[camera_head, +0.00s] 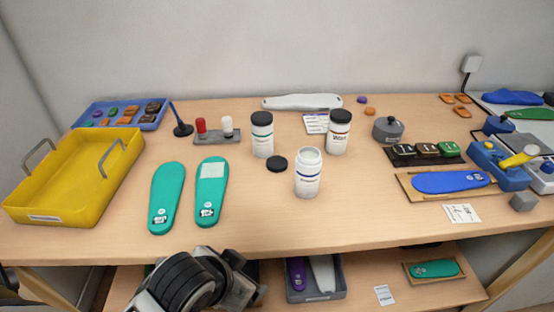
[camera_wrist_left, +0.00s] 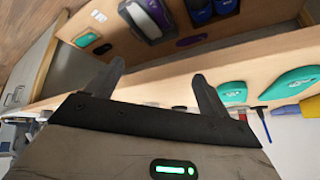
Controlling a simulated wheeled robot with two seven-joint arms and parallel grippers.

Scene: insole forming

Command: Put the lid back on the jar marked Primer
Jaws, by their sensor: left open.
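An open white jar (camera_head: 308,178) with a blue band stands upright near the middle of the table. Its label is too small to read surely, and its top shows no lid. A round black lid (camera_head: 277,163) lies flat on the table just left of and behind this jar, apart from it. My left gripper shows in the wrist view (camera_wrist_left: 157,72) with its two fingers spread and nothing between them. In the head view my left arm is low at the front, below the table's front edge, well away from the lid and jar. My right gripper is not in view.
Two lidded jars stand close by: one with a green band (camera_head: 262,138) and one marked Wax (camera_head: 339,135). Teal insoles (camera_head: 167,195) and a yellow tray (camera_head: 85,190) lie left. A blue insole (camera_head: 450,181) lies right. The table in front of the open jar is clear.

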